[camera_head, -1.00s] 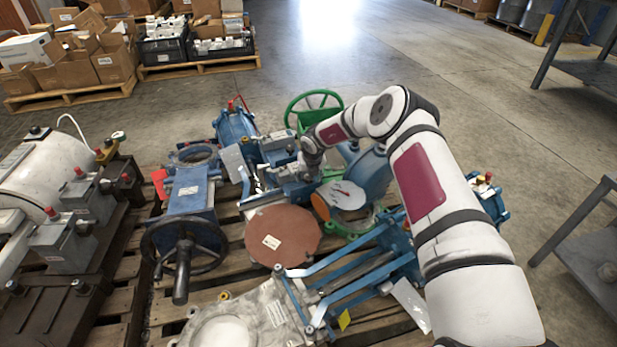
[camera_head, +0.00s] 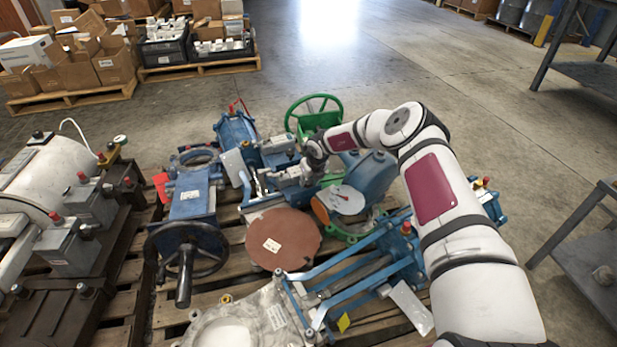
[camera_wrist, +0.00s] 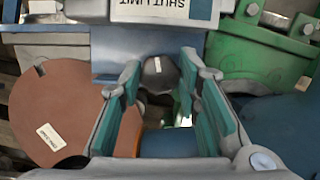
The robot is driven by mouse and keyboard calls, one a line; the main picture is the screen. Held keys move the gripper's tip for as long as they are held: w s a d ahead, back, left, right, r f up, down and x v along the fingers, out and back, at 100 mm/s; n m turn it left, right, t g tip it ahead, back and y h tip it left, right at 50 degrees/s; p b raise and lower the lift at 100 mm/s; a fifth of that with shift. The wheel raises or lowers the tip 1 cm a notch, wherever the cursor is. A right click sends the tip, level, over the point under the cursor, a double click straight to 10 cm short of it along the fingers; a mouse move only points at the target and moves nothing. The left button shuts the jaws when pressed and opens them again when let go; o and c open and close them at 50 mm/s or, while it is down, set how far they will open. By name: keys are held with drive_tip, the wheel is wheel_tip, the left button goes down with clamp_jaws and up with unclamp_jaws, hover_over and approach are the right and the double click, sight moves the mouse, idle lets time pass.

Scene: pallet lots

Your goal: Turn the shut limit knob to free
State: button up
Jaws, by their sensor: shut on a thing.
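The shut limit knob (camera_wrist: 159,76) is a small dark grey round knob with a short white mark on it. It shows in the wrist view just below a white label (camera_wrist: 165,8) reading SHUT LIMIT upside down. My gripper (camera_wrist: 160,82) has its green-padded fingers on either side of the knob and is shut on it. In the head view my gripper (camera_head: 311,163) is at the blue valve assembly in the middle of the pallet. The knob is too small and covered to make out there.
A brown disc (camera_head: 283,239) lies in front of the gripper, and a green handwheel (camera_head: 313,110) stands behind it. A blue valve with a black handwheel (camera_head: 187,252) is at the left. Open floor (camera_head: 490,115) lies behind the pallet. A grey metal shelf (camera_head: 585,235) is at the right.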

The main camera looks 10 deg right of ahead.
drive_tip(key=n+y, duration=0.1)
drive_tip(key=n, duration=0.1)
drive_tip(key=shift+d+f+n+g, duration=0.1)
drive_tip(key=shift+n+g, duration=0.2)
drive_tip(key=shift+n, duration=0.1)
drive_tip(key=n+b, duration=0.1)
drive_tip(key=n, duration=0.2)
drive_tip(key=shift+n+y+b, duration=0.35)
drive_tip(key=shift+n+y, duration=0.05)
drive_tip(key=n+g+b, duration=0.1)
drive_tip(key=n, duration=0.2)
drive_tip(key=shift+w+n+y+b, duration=0.1)
drive_tip(key=shift+n+y+b, duration=0.2)
drive_tip(key=shift+y+b, duration=0.1)
drive_tip(key=shift+d+n+g+b, duration=0.1)
drive_tip(key=shift+n+g+b, duration=0.55)
drive_tip(key=shift+n, duration=1.35)
drive_tip(key=o, duration=1.1)
